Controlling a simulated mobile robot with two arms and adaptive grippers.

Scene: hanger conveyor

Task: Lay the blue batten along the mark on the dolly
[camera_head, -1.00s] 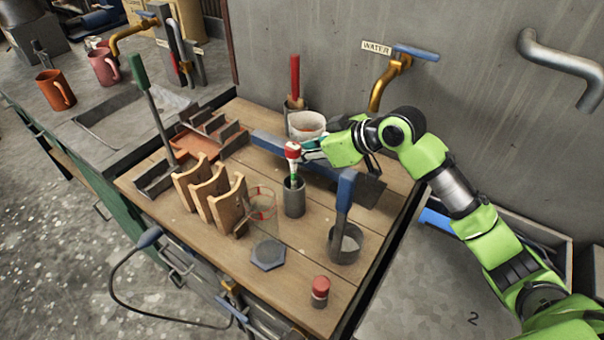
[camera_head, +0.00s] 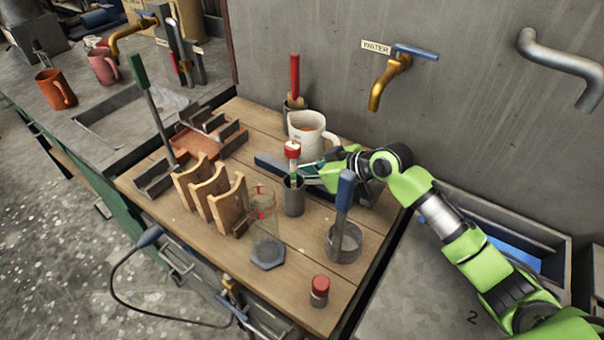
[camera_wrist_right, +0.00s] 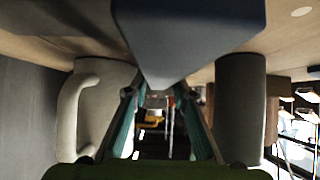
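The blue batten (camera_head: 268,163) is a long bar on or just above the wooden bench top, behind a grey cylinder holding a red-topped stick (camera_head: 292,150). My right gripper (camera_head: 314,176) is at the batten, fingers pointing left. My left gripper is not in view. I cannot make out the dolly or its mark for certain.
A white mug (camera_head: 305,126) stands close behind the batten. A grey pot with a blue handle (camera_head: 344,248), a glass cylinder (camera_head: 264,215) and wooden racks (camera_head: 215,195) crowd the bench. A grey surface marked 2 (camera_head: 440,310) and a bin with something blue (camera_head: 520,259) lie right.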

